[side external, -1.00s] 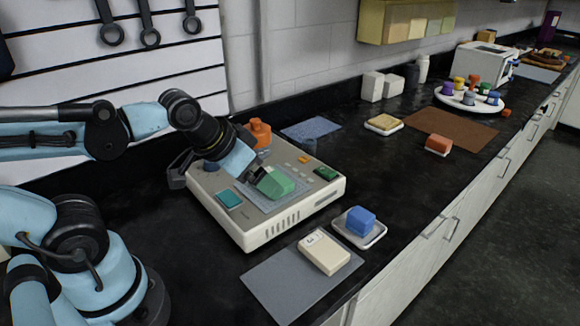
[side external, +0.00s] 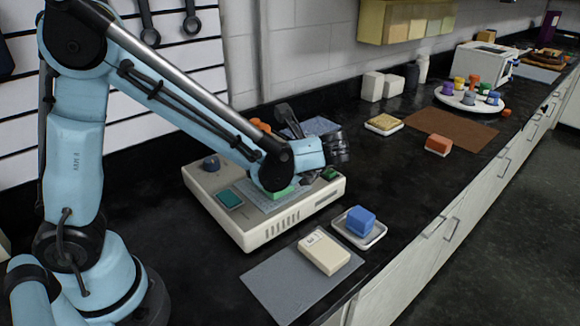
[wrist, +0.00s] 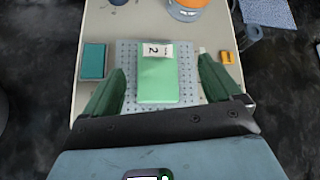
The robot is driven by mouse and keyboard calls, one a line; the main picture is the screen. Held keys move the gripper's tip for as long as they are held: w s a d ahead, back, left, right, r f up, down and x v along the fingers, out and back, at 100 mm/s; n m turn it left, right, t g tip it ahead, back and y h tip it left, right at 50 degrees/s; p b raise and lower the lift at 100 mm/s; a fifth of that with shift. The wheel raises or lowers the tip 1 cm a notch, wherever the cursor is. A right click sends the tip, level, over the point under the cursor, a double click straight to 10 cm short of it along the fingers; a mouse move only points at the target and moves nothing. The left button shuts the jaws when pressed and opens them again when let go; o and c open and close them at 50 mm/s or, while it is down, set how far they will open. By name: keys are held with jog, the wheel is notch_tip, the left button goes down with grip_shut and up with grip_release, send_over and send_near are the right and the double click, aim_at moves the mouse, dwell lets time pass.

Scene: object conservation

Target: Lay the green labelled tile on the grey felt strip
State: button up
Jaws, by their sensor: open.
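The green tile (wrist: 158,82) lies on a perforated plate (wrist: 128,60) on top of a beige device. Its white label reads 2 at the far end. My gripper (wrist: 162,66) is open, with one finger on each side of the tile and gaps between. In the side view only a bit of the green tile (side external: 283,192) shows beneath my arm, and my fingers are hard to make out. A flat grey strip (side external: 275,292) lies at the counter's front, with a cream labelled tile (side external: 325,252) on its far part.
A blue block (side external: 361,219) sits on a white dish (side external: 374,236) beside the cream tile. The device (side external: 262,238) carries a teal pad (wrist: 93,61), an orange object (wrist: 187,4) and a small yellow-orange block (wrist: 227,57). The grey strip's near part is bare.

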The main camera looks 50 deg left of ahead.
jog(key=shift+w+d+f+m+g+y, duration=0.3)
jog(key=shift+d+f+m+y, duration=0.25)
jog(key=shift+m+y, duration=0.3)
jog(key=shift+s+d+f+m+y, duration=0.1)
jog(key=shift+d+f+m+y, duration=0.15)
jog(key=shift+d+m+y, duration=0.3)
jog(key=shift+x, duration=3.85)
jog(key=shift+s+r, duration=0.1)
jog(key=shift+s, duration=0.05)
jog(key=c, duration=1.3)
jog(key=shift+r, duration=0.1)
